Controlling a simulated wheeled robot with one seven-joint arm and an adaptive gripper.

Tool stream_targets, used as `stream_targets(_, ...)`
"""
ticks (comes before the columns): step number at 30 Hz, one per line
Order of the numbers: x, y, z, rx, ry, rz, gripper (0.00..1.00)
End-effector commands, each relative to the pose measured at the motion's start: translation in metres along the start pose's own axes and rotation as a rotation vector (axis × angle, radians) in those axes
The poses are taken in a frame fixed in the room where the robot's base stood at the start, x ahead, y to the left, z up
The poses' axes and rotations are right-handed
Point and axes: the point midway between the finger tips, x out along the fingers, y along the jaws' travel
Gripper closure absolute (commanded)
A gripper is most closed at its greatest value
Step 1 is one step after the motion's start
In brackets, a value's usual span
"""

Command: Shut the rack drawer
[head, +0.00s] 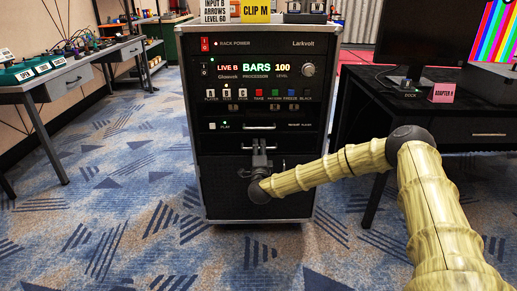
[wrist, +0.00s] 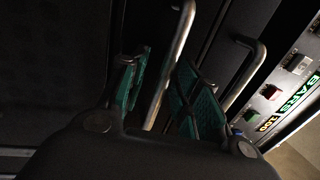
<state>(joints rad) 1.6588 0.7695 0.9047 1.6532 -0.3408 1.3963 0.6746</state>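The rack (head: 188,110) is a tall black case with metal edges, seen from the front in the head view. My gripper (head: 259,146) is in front of its lower part, at the dark drawer front below the player panel. In the wrist view, a metal bar handle (wrist: 172,62) runs between the two green-padded fingers of my gripper (wrist: 163,92). The fingers stand apart, with gaps beside the bar. The drawer front (wrist: 180,14) is dark. My gripper hides part of it in the head view, and I cannot tell how far out it stands.
Another bar handle (head: 259,127) is on the player panel just above; it also shows in the wrist view (wrist: 246,72). A black desk (head: 352,113) with a monitor (head: 422,35) stands at right. A grey table (head: 68,80) stands at left. Carpet is clear around the rack.

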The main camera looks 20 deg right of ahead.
Motion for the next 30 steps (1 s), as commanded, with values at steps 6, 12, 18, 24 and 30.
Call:
stream_targets(6, -0.029, 0.000, -0.001, 0.000, -0.001, 0.002, 0.68)
stream_targets(12, -0.066, 0.001, 0.001, 0.001, -0.002, 0.001, 0.68)
stream_targets(18, -0.097, 0.001, 0.001, 0.001, -0.001, 0.001, 0.68)
stream_targets(24, -0.112, 0.001, 0.001, 0.000, -0.001, 0.001, 0.68)
stream_targets(30, -0.115, 0.000, 0.001, 0.001, -0.001, 0.000, 0.68)
